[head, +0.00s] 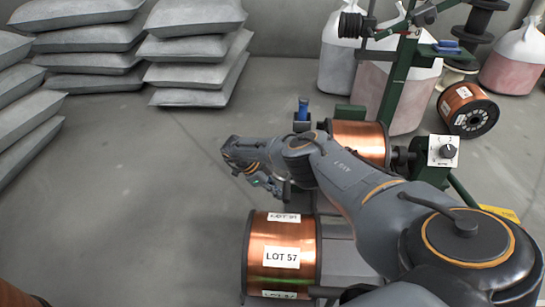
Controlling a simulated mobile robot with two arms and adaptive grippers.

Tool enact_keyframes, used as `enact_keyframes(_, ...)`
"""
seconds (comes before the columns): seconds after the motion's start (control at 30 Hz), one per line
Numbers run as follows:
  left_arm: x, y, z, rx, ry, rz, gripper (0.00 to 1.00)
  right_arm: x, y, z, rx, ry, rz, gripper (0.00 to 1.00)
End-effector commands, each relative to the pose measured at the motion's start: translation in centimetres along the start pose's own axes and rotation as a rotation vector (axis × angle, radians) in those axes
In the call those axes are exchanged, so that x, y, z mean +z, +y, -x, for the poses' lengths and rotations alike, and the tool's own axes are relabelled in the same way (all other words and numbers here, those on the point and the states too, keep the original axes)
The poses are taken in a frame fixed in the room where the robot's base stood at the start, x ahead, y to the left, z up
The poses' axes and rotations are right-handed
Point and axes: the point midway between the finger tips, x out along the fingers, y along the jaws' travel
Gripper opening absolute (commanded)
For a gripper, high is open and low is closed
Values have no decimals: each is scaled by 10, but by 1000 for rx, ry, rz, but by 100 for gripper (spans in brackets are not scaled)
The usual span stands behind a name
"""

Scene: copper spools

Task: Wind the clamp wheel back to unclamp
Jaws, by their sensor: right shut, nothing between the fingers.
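The winding stand has a dark green frame and holds a copper spool (358,140) on its side. My right arm crosses in front of the stand's left end. My right gripper (240,157) is at the arm's far end, left of the stand and above the floor. It is shut with nothing in it. A blue-topped post (303,108) stands behind my wrist. I cannot make out the clamp wheel; my arm covers part of the stand where it may be. My left gripper is not in view.
A copper spool labelled LOT 57 (281,257) lies in front, below my right gripper. A white control box with a black knob (443,151) is right of the stand. Grey sacks (195,48) are stacked at the back left. Another copper spool (467,109) lies at right.

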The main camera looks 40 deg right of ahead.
Motion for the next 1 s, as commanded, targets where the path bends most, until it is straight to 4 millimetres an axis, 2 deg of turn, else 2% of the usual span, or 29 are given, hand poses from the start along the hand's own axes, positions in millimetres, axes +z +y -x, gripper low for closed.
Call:
enact_keyframes(0.3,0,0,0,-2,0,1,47,-5,0,-8,0,1,-1,0)
enact_keyframes(1.0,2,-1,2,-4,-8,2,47,-4,0,-7,0,0,-1,0)
